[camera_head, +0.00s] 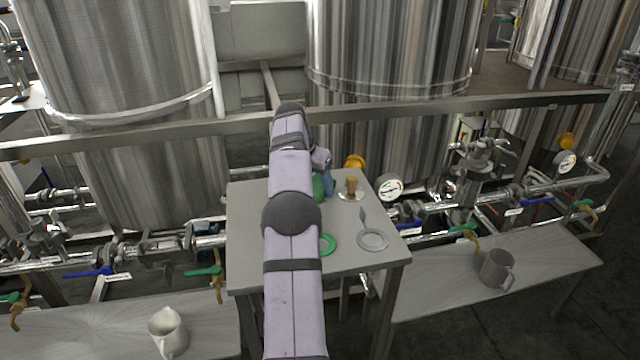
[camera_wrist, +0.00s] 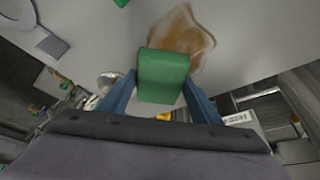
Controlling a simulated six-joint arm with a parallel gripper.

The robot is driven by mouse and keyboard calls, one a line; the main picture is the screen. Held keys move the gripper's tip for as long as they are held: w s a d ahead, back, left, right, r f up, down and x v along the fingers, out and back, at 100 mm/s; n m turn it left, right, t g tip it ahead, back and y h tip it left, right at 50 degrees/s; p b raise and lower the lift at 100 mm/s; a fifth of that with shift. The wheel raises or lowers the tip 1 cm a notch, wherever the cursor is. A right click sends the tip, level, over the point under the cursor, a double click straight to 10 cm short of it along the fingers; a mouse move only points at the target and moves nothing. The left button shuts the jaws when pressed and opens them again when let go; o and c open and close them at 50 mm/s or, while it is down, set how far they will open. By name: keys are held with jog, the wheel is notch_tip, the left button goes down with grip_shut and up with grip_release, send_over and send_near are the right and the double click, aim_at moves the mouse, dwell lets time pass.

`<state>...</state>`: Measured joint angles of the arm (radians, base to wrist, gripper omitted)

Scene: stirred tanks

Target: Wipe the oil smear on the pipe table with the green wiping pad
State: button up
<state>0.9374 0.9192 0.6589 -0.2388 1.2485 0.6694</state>
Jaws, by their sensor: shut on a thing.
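The green wiping pad (camera_wrist: 163,72) is held between the blue fingers of my gripper (camera_wrist: 160,84) in the wrist view. It also shows partly behind my arm in the head view (camera_head: 319,188). The oil smear (camera_wrist: 182,28) is a brown, irregular patch on the grey pipe table (camera_wrist: 262,38). The smear lies just beyond the pad in the wrist view, and the pad overlaps its near edge in the picture. I cannot tell whether the pad touches the table. In the head view my arm hides the smear on the pipe table (camera_head: 340,262).
Pipes with a gauge (camera_head: 389,188) run close beside the table. Mugs stand on the side benches.

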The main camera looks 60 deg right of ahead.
jog(key=shift+w+a, duration=0.85)
jog(key=shift+w, duration=0.05)
jog(key=shift+w+a, duration=0.15)
jog(key=shift+w+a+f, duration=0.1)
jog(key=shift+w+a, duration=1.2)
jog(key=shift+w+a, duration=0.1)
jog(key=shift+w+a+f+p, duration=0.15)
jog(key=shift+w+a+p, duration=0.5)
jog(key=shift+w+a, duration=0.7)
jog(key=shift+f, duration=0.15)
jog(key=shift+s+d, duration=0.1)
